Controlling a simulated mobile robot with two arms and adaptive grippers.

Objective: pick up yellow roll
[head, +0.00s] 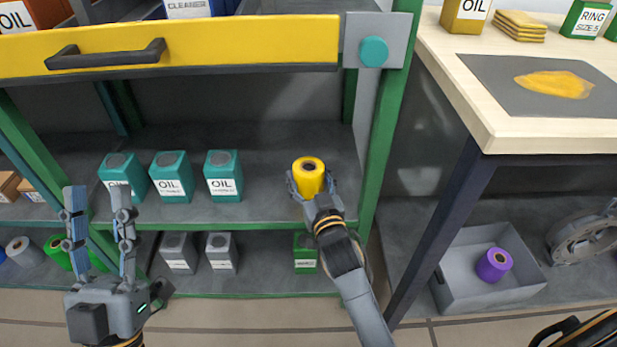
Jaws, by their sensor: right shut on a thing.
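The yellow roll (308,174) is upright over the right part of the middle shelf (262,150), with a dark hole in its top. My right gripper (311,186) reaches in from below and is shut on the roll, with a finger at each side. I cannot tell whether the roll rests on the shelf or is slightly above it. My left gripper (98,222) is at the lower left with its two fingers apart, pointing up, empty, in front of the shelf.
Several teal oil cans, including one (223,176), stand left of the roll. A yellow drawer (180,48) is above. A green post (388,130) is close on the right. A workbench (520,135) stands further right, with a grey bin (452,290) holding a purple roll (493,265) below.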

